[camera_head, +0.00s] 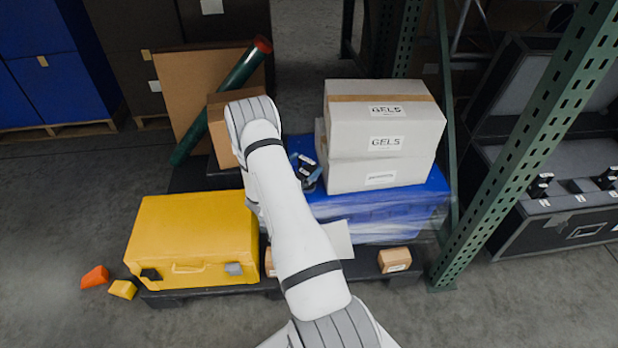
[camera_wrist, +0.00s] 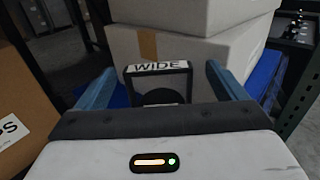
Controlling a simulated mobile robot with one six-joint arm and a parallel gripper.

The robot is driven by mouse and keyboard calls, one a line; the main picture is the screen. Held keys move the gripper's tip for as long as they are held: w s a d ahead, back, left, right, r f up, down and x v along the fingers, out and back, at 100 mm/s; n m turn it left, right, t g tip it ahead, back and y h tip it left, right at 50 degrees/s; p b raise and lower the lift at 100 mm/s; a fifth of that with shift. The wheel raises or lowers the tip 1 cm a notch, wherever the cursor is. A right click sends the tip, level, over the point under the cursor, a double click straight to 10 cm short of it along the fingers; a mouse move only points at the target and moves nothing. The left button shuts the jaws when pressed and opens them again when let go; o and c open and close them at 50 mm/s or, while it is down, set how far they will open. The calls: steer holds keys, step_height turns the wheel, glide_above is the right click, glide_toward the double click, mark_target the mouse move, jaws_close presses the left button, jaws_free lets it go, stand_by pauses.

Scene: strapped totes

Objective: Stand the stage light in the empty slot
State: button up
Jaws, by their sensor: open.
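The stage light (camera_wrist: 158,84) is a black piece with a square frame and a white label reading WIDE. In the wrist view it stands between the two blue fingers of my gripper (camera_wrist: 160,70), which are open with a gap on each side of it. In the head view my gripper (camera_head: 306,168) is left of the white boxes, and the light is too small to make out clearly there. The open black case (camera_head: 560,236) at the right holds dark lights (camera_head: 540,185) (camera_head: 607,178). A dark square patch (camera_head: 575,187) between them looks like the empty slot.
Stacked white GELS boxes (camera_head: 380,140) stand on a blue wrapped tote (camera_head: 375,215) beside my gripper. A green rack post (camera_head: 525,140) rises between the pallet and the case. A yellow case (camera_head: 192,235) and cardboard box (camera_head: 222,135) are left. Floor at lower right is clear.

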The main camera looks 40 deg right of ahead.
steer(key=shift+x, duration=1)
steer(key=shift+c, duration=0.5)
steer(key=c, duration=1.8)
jaws_close()
